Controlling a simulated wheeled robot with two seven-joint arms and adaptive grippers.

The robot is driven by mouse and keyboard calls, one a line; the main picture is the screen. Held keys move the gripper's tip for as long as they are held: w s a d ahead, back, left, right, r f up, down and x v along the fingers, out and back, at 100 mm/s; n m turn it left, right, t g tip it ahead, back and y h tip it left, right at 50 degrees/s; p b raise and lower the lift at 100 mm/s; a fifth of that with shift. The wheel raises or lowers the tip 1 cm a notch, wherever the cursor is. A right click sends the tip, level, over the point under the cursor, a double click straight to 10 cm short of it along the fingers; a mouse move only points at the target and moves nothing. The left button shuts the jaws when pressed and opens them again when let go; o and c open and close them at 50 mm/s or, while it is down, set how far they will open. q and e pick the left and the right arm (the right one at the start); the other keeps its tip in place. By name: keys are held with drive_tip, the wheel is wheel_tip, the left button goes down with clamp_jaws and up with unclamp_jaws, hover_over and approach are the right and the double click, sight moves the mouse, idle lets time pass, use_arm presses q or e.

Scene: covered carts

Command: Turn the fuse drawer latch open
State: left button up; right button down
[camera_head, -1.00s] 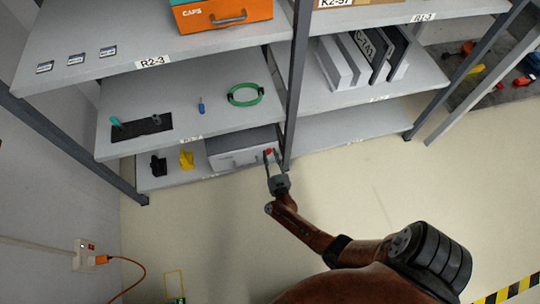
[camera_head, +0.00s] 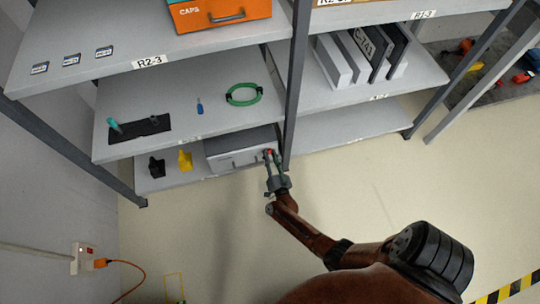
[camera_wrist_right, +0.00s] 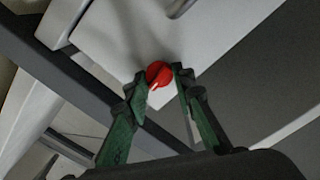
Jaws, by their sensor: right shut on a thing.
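The fuse drawer (camera_head: 235,158) is a light grey box with a front handle on the lowest shelf, beside the middle shelf post. Its latch is a red round knob (camera_wrist_right: 158,74) with a white mark, at the drawer front's right end. My right gripper (camera_head: 271,158) reaches it from the front. In the right wrist view my right gripper (camera_wrist_right: 162,80) has its two fingers on either side of the knob, shut on it. In the head view the fingers hide most of the knob. My left gripper is not in view.
A grey shelf post (camera_head: 291,95) stands close to the right of my right gripper. A yellow object (camera_head: 185,160) and a black object (camera_head: 157,168) stand left of the drawer.

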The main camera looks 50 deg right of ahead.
idle(0.3)
drive_tip(key=c, duration=1.6)
unclamp_jaws()
drive_tip(key=shift+v, duration=3.75)
